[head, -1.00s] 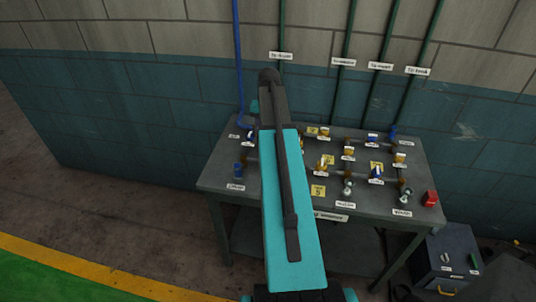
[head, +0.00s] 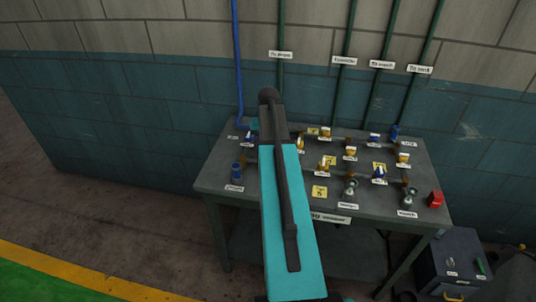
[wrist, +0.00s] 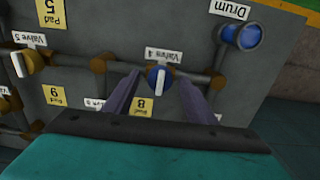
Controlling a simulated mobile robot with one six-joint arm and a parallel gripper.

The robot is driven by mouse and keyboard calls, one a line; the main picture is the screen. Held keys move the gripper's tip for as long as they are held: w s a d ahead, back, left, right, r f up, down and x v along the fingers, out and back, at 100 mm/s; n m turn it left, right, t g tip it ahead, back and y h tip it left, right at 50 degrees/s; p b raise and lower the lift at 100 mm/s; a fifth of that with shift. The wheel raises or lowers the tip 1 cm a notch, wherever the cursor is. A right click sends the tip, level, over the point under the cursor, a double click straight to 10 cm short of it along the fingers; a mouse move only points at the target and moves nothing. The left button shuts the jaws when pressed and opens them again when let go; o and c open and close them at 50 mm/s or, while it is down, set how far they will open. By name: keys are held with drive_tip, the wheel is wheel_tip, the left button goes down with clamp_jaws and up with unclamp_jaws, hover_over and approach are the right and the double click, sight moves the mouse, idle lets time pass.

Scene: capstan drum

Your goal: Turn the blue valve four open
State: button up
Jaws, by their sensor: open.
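The blue valve four (wrist: 152,73) is a round blue knob with a white bar handle, below its upside-down "Valve 4" label (wrist: 164,56) in the wrist view. The white bar lies across the line of the grey pipe. My gripper (wrist: 159,77) is open, with one dark finger on each side of the knob. I cannot tell whether either finger touches it. In the head view my arm hides the gripper and, it seems, valve four.
A blue cup-shaped fitting (wrist: 240,37) by the "Drum" label is close right of the gripper. A yellow valve (wrist: 28,62) labelled "Valve 5" is left. More valves and pipes crowd the grey bench (head: 215,184). A red object (head: 435,199) is at its right end.

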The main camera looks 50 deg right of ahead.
drive_tip(key=c, duration=1)
drive_tip(key=shift+c, duration=0.2)
drive_tip(key=shift+n, duration=0.4)
drive_tip(key=n+b, duration=0.1)
drive_tip(key=n, duration=0.2)
drive_tip(key=n+b, duration=0.1)
drive_tip(key=n, duration=0.4)
drive_tip(key=shift+n, duration=0.3)
drive_tip(key=n, duration=0.4)
drive_tip(key=shift+n+b, duration=0.35)
drive_tip(key=shift+n, duration=1.95)
